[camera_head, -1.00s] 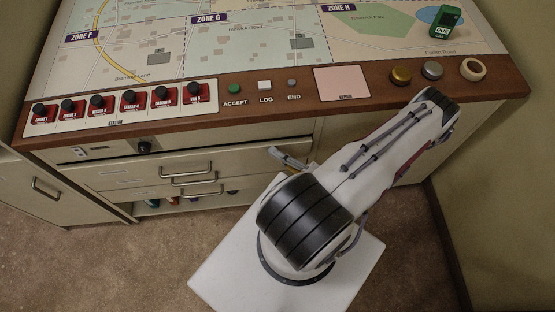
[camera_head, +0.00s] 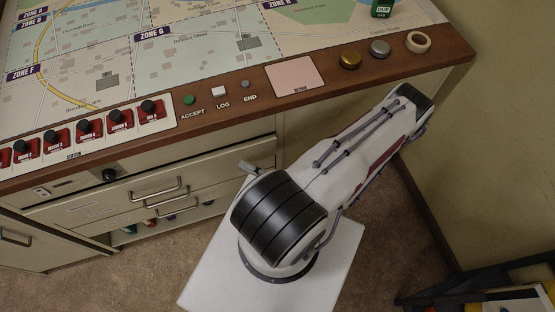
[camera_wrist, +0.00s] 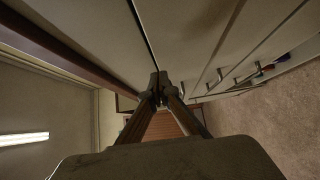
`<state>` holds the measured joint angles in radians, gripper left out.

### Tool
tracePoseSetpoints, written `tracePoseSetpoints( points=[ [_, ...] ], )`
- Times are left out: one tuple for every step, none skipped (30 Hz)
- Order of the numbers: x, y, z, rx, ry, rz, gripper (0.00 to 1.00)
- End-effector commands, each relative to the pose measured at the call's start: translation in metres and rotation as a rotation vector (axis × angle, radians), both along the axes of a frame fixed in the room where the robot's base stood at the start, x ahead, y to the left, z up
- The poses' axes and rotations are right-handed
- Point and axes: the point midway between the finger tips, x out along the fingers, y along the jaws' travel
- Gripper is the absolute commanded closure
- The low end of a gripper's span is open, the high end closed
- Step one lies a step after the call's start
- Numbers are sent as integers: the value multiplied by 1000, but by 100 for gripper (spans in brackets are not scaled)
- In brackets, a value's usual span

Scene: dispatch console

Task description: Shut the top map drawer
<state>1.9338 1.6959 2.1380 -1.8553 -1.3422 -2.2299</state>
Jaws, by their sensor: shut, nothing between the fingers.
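The top map drawer (camera_head: 101,204) is a pale beige front under the console's wooden edge, with a metal bar handle (camera_head: 159,188). In the wrist view, pale drawer fronts (camera_wrist: 192,38) with handles run along the right, beside a dark narrow gap. How far the top drawer stands out is hard to tell. My gripper (camera_wrist: 161,88) is shut and empty, its fingertips close to the cabinet front by that gap; contact cannot be told. In the head view my arm mostly hides the gripper; only a grey part shows beside it.
A lower drawer (camera_head: 164,215) and a shelf with coloured items lie below. A dark-framed object (camera_head: 480,290) stands at bottom right. Carpet is free at the front left.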

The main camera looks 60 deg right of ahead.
Motion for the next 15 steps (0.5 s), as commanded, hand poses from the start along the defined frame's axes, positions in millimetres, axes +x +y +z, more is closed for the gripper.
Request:
tracePoseSetpoints(
  points=[
    [-2, 2, 0, 1, 0, -3, 100],
    [-5, 1, 0, -1, 0, -4, 100],
    [-7, 1, 0, -1, -1, -3, 100],
    [-9, 1, 0, -1, -1, -3, 100],
    [-11, 1, 0, -1, -1, -4, 100],
    [-14, 1, 0, -1, 0, -3, 100],
    [-15, 1, 0, -1, -1, -2, 100],
    [-17, 1, 0, -1, -1, -3, 100],
    [-20, 0, 0, 0, -1, -4, 100],
    [-22, 1, 0, -1, -1, -4, 100],
    [-24, 1, 1, -1, -1, -3, 100],
    [-26, 1, 0, -2, 0, -4, 100],
    [-28, 1, 0, -2, 1, -3, 100],
    [-30, 1, 0, -2, 1, -3, 100],
    [-33, 1, 0, -2, 0, -3, 100]
  ],
)
